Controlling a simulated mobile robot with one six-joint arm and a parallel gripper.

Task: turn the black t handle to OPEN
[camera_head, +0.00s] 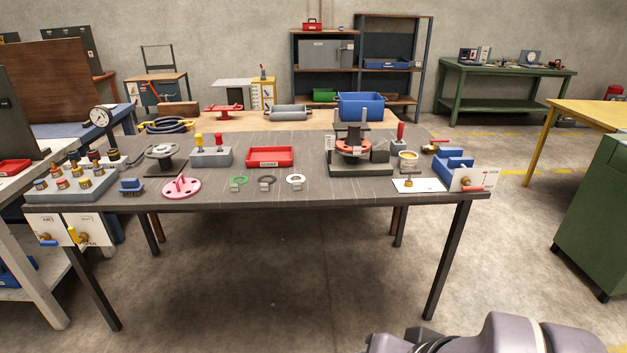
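I cannot make out a black T handle with certainty at this size. A white plate (428,186) lies flat near the front right of the dark table (330,189), with a small brass fitting (409,183) standing on it. Its handle and any OPEN marking are too small to read. A white upright panel with a red lever (473,189) stands at the table's right corner. Two white panels hang at the front left, one with a blue lever (48,243) and one with a yellow lever (71,235). My gripper's fingers are not in view.
Part of my arm shows at the bottom right. A red tray (270,164), a pink flanged disc (181,193), a blue block (454,164) and a device with a red ring (354,147) crowd the tabletop. A green cabinet (597,220) stands right. The floor in front is clear.

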